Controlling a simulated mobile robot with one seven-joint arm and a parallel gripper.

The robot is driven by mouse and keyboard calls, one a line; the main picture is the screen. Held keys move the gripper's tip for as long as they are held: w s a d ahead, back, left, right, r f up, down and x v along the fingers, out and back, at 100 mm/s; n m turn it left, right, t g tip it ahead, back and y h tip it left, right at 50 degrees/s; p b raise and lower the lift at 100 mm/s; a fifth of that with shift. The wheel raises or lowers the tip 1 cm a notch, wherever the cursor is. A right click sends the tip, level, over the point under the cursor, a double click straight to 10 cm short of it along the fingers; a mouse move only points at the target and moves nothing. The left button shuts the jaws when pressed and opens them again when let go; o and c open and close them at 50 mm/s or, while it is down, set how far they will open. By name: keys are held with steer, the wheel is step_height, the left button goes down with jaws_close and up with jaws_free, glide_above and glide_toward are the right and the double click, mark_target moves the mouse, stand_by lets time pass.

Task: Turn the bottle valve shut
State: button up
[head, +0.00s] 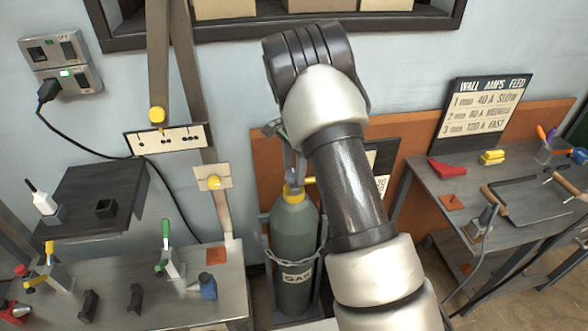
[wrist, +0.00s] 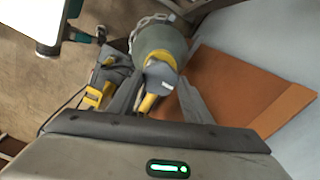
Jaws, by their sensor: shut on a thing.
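The gas bottle (head: 294,250) is dark green with a GAS label and stands upright, with a chain around it. It also shows in the wrist view (wrist: 160,37). Its valve (wrist: 160,75), grey and yellow, sits at the top above a yellow collar (head: 293,194). My gripper (head: 294,178) reaches down to the top of the bottle and is shut on the valve. In the wrist view my fingers (wrist: 158,88) stand on either side of it. In the head view the fingers and my arm hide much of the valve.
A workbench (head: 222,285) with clamps and small tools is at the left. A welding table (head: 455,195) with a sign (head: 485,105) is at the right. An orange panel (head: 267,160) and the wall are close behind the bottle.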

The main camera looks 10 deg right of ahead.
mark_target(294, 174)
steer(key=o, duration=1)
steer(key=shift+o, duration=0.2)
step_height(294, 174, up, 18)
steer(key=shift+f+p, duration=0.25)
steer(key=shift+p, duration=0.05)
